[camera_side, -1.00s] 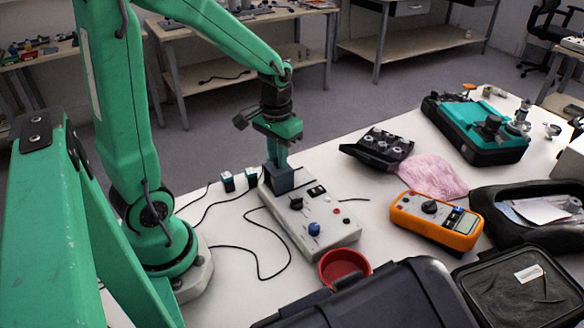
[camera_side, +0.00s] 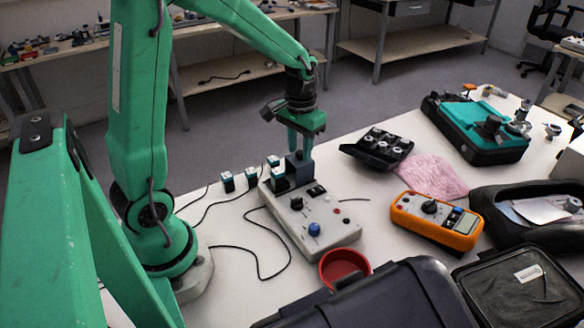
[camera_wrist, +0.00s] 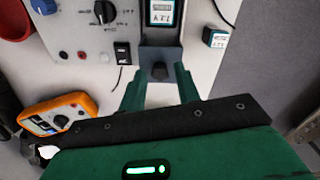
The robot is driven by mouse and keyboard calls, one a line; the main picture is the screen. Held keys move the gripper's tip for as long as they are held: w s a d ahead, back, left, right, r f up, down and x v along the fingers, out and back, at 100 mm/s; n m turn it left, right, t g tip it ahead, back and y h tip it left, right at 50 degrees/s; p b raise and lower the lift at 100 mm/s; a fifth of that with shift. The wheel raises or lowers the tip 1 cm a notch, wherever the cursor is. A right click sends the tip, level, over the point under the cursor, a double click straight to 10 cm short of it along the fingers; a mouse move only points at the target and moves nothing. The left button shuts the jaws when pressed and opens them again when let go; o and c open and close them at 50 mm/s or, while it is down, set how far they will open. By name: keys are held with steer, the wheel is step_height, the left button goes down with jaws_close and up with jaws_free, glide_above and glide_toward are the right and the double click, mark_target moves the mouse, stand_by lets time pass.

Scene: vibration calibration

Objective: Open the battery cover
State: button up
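The grey unit (camera_side: 325,235) with knobs lies on the table; its panel also shows in the wrist view (camera_wrist: 75,22). A dark battery cover (camera_side: 298,168) stands at its far end, with its knob (camera_wrist: 159,72) toward my gripper in the wrist view. Beside the cover, a labelled battery (camera_side: 277,178) shows in the uncovered bay, also in the wrist view (camera_wrist: 162,12). My gripper (camera_side: 299,148) is over the cover. Its fingers (camera_wrist: 160,68) are spread, one on each side of the knob, with gaps visible. Whether they touch the cover's body is unclear.
Loose batteries (camera_side: 228,182) (camera_wrist: 215,38) stand left of and behind the unit. A red bowl (camera_side: 344,266), an orange multimeter (camera_side: 435,218), a pink cloth (camera_side: 432,177) and black cases (camera_side: 400,295) crowd the right and front.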

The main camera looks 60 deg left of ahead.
steer(key=shift+o, duration=0.5)
steer(key=shift+r, duration=0.1)
steer(key=shift+r, duration=3.8)
steer(key=shift+r, duration=0.1)
steer(key=s+d+r+m+t, duration=0.1)
steer(key=s+d+r+t, duration=0.1)
steer(key=s+d, duration=0.2)
steer(key=s+d+r+m+t, duration=0.2)
steer(key=s+d+r+t, duration=0.1)
steer(key=s, duration=0.7)
steer(key=shift+d+t, duration=0.3)
steer(key=shift+d, duration=0.1)
